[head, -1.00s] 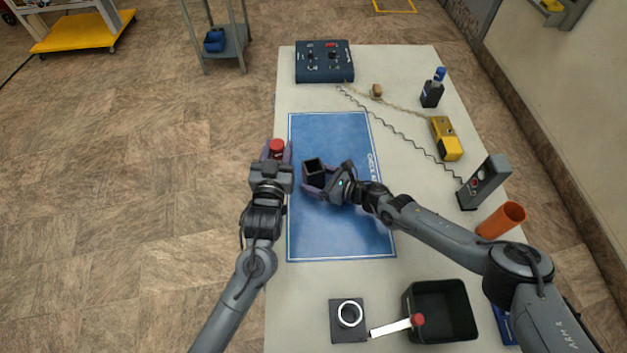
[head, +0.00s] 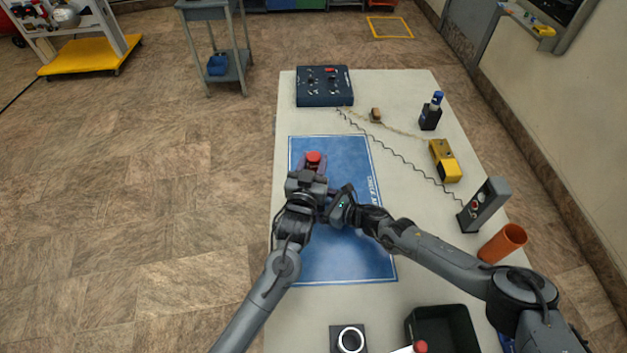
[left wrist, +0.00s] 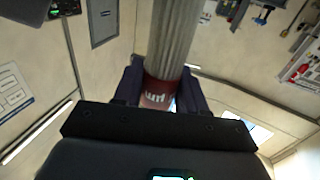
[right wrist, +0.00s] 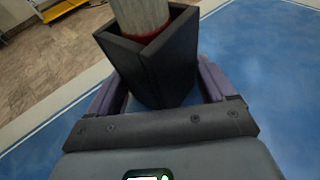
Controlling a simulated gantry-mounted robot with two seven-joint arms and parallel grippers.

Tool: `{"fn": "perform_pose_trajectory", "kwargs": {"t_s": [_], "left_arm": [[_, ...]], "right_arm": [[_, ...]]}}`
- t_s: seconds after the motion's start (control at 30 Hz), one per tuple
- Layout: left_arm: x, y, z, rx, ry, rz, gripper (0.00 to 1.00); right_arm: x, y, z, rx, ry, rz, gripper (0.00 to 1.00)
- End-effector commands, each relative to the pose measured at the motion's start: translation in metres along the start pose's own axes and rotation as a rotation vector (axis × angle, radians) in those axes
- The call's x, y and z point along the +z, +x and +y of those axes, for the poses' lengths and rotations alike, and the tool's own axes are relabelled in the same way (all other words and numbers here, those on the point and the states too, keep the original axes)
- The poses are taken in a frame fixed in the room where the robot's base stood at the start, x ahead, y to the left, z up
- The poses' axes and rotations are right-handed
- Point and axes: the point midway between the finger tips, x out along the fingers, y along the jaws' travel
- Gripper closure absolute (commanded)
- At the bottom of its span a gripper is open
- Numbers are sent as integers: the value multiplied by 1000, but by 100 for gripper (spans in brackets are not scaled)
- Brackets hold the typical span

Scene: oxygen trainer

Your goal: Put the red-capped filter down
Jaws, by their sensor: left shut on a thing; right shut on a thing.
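My left gripper (head: 313,168) is shut on the red-capped filter (head: 313,157), whose red cap shows between its fingers above the blue mat (head: 345,255). In the left wrist view the filter (left wrist: 175,40) is a grey ribbed cylinder with a red lettered band between the fingers. My right gripper (right wrist: 160,88) is shut on a black square open-topped holder (right wrist: 160,70). In the right wrist view, a grey cylinder end with a red ring is at the holder's opening; how deep it sits cannot be told. The left gripper hides the holder in the head view.
A black bin (head: 442,325) and a black block with a white ring (head: 349,340) stand at the near edge. An orange cup (head: 503,243), grey device (head: 484,204), yellow box (head: 445,160) and bottle (head: 431,112) line the right. A blue control box (head: 324,86) is at the back.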

Motion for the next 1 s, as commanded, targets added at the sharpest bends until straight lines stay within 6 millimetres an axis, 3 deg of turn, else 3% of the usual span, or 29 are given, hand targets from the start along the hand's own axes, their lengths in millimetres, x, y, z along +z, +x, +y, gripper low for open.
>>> {"fn": "perform_pose_trajectory", "kwargs": {"t_s": [0.13, 0.37, 0.6, 0.93, 0.97, 1.0], "left_arm": [[23, 0, 0, -1, 0, 0, 100], [37, 0, 0, 0, 0, 0, 100], [64, 0, 0, 0, 1, -2, 100], [72, 0, 0, 0, -1, 3, 100], [73, 0, 0, 0, -1, 2, 58], [73, 0, 0, 0, -1, 2, 52]], "right_arm": [[0, 0, 0, 0, 0, 0, 34], [0, 0, 0, 0, 0, 0, 34], [0, 0, 0, 0, 0, 0, 34], [0, 0, 0, 0, 0, 1, 34], [0, 0, 0, 0, 0, 1, 34], [0, 0, 0, 0, 0, 1, 34]]}}
